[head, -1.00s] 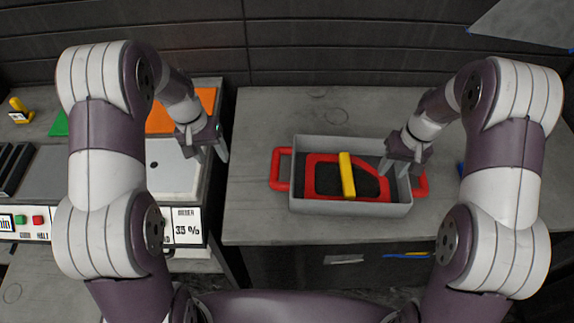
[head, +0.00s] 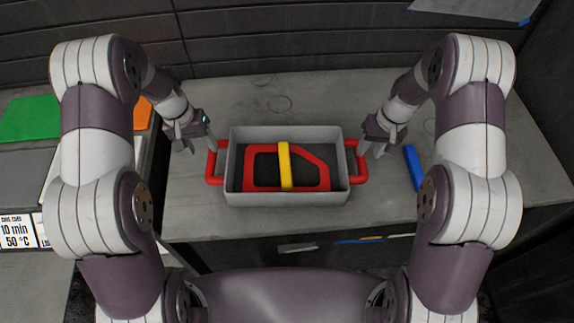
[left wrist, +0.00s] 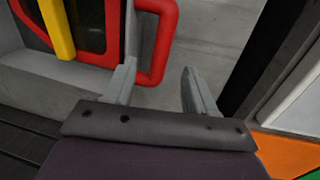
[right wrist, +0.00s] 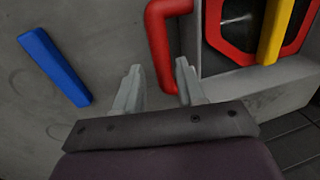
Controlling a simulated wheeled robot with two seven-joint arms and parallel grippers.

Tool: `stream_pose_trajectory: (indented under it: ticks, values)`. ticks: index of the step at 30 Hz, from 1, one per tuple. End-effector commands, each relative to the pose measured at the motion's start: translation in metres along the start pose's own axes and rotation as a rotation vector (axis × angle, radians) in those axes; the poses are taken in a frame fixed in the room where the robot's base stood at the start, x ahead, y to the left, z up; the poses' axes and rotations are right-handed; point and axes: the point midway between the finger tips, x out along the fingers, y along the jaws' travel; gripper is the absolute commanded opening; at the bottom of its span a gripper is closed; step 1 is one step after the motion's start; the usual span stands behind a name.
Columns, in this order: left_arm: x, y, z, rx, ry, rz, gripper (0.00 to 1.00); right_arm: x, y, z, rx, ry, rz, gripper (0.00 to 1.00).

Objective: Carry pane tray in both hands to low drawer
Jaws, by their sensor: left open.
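The pane tray (head: 240,197) is a grey open box with a red handle at each end. It stands on the grey worktop and holds a red-framed dark pane (head: 318,180) with a yellow bar (head: 285,166). My left gripper (head: 200,146) is open beside the left handle (head: 212,163); in the left wrist view the handle (left wrist: 165,45) shows beyond the fingertips. My right gripper (head: 370,149) is open at the right handle (head: 357,165); in the right wrist view the handle (right wrist: 157,45) shows between and beyond its fingers. Neither grips visibly. A dark front (head: 240,252) lies below the worktop.
A blue bar (head: 413,167) lies on the worktop right of the tray. A station with a green sheet (head: 30,119), an orange sheet (head: 142,114) and a label panel (head: 18,232) stands at left. A dark wall rises behind. The worktop behind the tray is clear.

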Motion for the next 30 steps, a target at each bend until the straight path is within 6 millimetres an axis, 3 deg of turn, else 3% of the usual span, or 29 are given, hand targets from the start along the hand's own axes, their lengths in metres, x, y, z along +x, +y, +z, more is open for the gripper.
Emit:
stream_pose_trajectory:
  ticks: [6, 12, 18, 26, 30]
  values:
    - [0.044, 0.0, 0.001, -0.001, -0.004, 0.001, 0.56, 0.044, 0.0, 0.001, -0.001, -0.003, 0.0, 0.39]
    - [0.074, 0.0, 0.001, -0.001, -0.002, 0.001, 0.56, 0.074, 0.0, 0.0, 0.0, -0.001, 0.0, 0.39]
    - [0.086, 0.0, 0.0, 0.001, 0.0, 0.0, 0.56, 0.086, 0.0, 0.0, -0.001, -0.001, 0.0, 0.39]
    - [0.087, 0.0, 0.0, 0.001, 0.0, 0.0, 0.56, 0.087, 0.0, 0.0, -0.001, 0.0, 0.0, 0.39]
    - [0.087, 0.0, 0.0, 0.001, 0.0, 0.0, 0.14, 0.087, 0.0, 0.0, -0.001, 0.0, 0.0, 0.0]
